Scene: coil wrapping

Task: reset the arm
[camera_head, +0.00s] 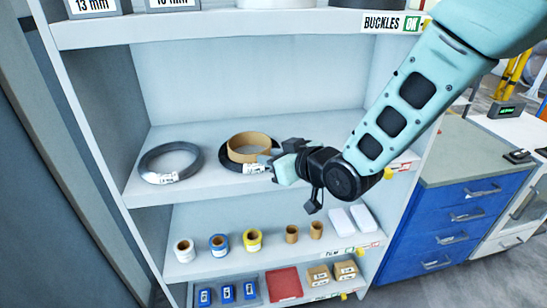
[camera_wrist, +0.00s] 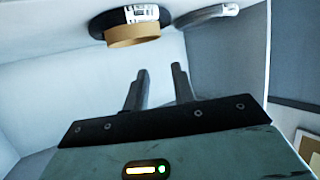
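My gripper (camera_wrist: 160,85) shows in the wrist view with its two dark fingers apart and nothing between them. In the head view my gripper (camera_head: 283,165) is at the end of my teal arm, in front of the shelf's middle level. It overlaps the right edge of the brown ring (camera_head: 245,140) in the picture. That ring lies on a black coil (camera_head: 228,160); both also show in the wrist view, the brown ring (camera_wrist: 133,34) beyond the fingertips. I cannot tell the exact gap between the fingers and the ring.
A grey coil (camera_head: 170,163) lies left on the same shelf board (camera_head: 150,192). Tape rolls (camera_head: 252,240) and small boxes (camera_head: 285,284) fill the lower boards. A blue drawer cabinet (camera_head: 450,225) stands to the right.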

